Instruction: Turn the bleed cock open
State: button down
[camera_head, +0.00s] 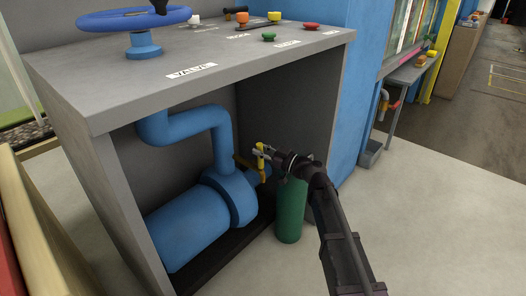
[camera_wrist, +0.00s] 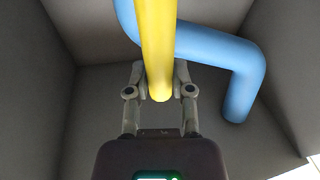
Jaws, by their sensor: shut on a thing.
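The bleed cock's yellow lever (camera_head: 261,148) shows at the end of my gripper, beside the blue pump. A brownish stem (camera_head: 243,162) runs from it toward the pump. In the wrist view the yellow lever (camera_wrist: 157,45) runs from the top edge down between the two fingers. My gripper (camera_head: 266,153) is shut on the lever; its fingers (camera_wrist: 160,76) sit on either side of it in the wrist view. The fingers and wrist partly hide the cock in the head view.
A blue pump (camera_head: 190,232) and bent pipe (camera_head: 188,118) fill the recess under the grey console top (camera_head: 120,72). A blue handwheel (camera_head: 135,18) and several coloured buttons are on top. A green cylinder (camera_head: 290,212) stands below my wrist.

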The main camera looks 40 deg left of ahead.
jog(key=shift+s+a, duration=0.1)
jog(key=shift+s, duration=0.05)
jog(key=shift+c, duration=2.4)
grip_release()
jog(key=shift+a, duration=0.1)
